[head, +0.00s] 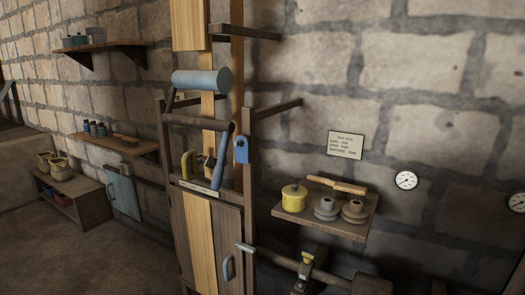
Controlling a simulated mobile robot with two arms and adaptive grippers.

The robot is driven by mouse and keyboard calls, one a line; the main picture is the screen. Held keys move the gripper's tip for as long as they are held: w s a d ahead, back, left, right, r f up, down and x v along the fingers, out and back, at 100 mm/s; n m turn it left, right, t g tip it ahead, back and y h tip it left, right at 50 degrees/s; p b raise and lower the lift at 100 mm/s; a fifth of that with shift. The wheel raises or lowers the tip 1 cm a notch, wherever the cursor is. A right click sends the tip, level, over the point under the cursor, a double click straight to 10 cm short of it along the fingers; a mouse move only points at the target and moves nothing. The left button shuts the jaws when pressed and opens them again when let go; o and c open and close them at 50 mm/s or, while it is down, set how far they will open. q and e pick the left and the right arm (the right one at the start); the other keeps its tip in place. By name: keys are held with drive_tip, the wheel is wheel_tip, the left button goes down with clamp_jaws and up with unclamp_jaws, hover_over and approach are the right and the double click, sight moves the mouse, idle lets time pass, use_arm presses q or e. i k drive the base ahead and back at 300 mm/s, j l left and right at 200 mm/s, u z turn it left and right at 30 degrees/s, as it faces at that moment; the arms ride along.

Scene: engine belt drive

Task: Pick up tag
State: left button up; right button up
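A small blue tag-like piece (242,150) with a darker spot near its top hangs at the right side of the wooden frame in the middle of the head view. It is upright and looks apart from the blue curved lever (222,160) just left of it. What it hangs on is too small to tell. A pale label strip (198,187) with unreadable marks lies on the ledge below. Neither of my grippers can be made out in this view.
A grey-blue roller (202,81) and wooden bars stick out from the frame above. A shelf (337,222) on the right holds a yellow pot (294,198), a rolling-pin-like rod (337,185) and two grey-brown stepped pieces. A dark shaft assembly (315,275) crosses below. Gauges hang on the wall.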

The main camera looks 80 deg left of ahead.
sight(242, 153)
drive_tip(key=u, duration=2.6)
